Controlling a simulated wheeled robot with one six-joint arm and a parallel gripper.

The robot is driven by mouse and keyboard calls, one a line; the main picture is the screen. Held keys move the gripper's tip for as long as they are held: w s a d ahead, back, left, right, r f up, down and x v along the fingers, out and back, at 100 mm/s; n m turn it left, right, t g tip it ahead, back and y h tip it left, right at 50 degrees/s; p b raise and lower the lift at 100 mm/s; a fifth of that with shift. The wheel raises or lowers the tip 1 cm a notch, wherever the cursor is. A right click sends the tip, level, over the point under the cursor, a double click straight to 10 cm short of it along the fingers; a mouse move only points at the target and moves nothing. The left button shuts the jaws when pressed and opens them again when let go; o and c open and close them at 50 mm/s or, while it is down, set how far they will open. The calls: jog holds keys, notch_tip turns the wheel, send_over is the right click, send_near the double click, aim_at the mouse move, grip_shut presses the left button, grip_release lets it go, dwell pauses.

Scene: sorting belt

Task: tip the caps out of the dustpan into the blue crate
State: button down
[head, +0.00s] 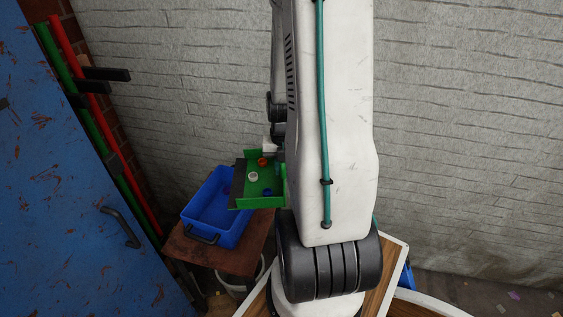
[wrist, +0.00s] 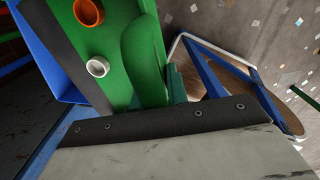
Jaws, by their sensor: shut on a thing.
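The green dustpan (head: 243,203) is in the air at the right side of the blue crate, its dark front lip toward the crate. A red-orange cap (head: 262,161), a white cap (head: 253,176) and a blue cap (head: 267,191) lie in it. The wrist view shows the dustpan (wrist: 122,88) close up with an orange cap (wrist: 89,12) and a white cap (wrist: 98,67). The blue crate (head: 233,232) looks empty inside; a strip of it shows in the wrist view (wrist: 42,50). My gripper (head: 271,146) is shut on the dustpan; my arm partly hides the grip.
The crate stands on a small brown table (head: 190,247). A white bin (head: 238,288) is below it. A large blue door-like panel (head: 80,190) and red and green poles (head: 75,65) stand at the left. A pale wall (head: 190,80) is behind.

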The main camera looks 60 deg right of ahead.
jog(key=shift+s+f, duration=0.15)
jog(key=shift+f, duration=1.5)
jog(key=shift+w+a+r+g+h, duration=0.2)
jog(key=shift+w+r+g+h, duration=0.2)
jog(key=shift+r+g, duration=0.15)
jog(key=shift+w+a+r+g+h, duration=0.15)
jog(key=shift+w+r+g+h, duration=0.15)
jog(key=shift+r+g+h, duration=0.2)
jog(key=shift+w+a+r+g+h, duration=0.3)
jog(key=shift+w+a+r+g, duration=0.1)
jog(key=shift+w+r+g, duration=0.2)
jog(key=shift+w+a+r+g+h, duration=0.3)
jog(key=shift+w+a+r+g, duration=0.15)
jog(key=shift+w+r, duration=0.1)
jog(key=shift+w+a+r+g+h, duration=0.35)
jog(key=shift+w+a+r+g, duration=0.15)
jog(key=shift+w, duration=0.2)
jog(key=shift+w+a+r+g+h, duration=0.3)
jog(key=shift+w+a+r+g, duration=0.15)
jog(key=shift+w, duration=0.25)
jog(key=shift+w+a+r+g+h, duration=0.35)
jog(key=shift+w+a+r+g, duration=0.15)
jog(key=shift+w, duration=0.2)
jog(key=w+a+r+g+h, duration=0.2)
jog(key=w+a+g+h, duration=0.2)
jog(key=w, duration=0.6)
jog(key=shift+w+a+g, duration=0.3)
jog(key=shift+a+g, duration=0.65)
jog(key=shift+a, duration=0.7)
jog(key=shift+r, duration=0.1)
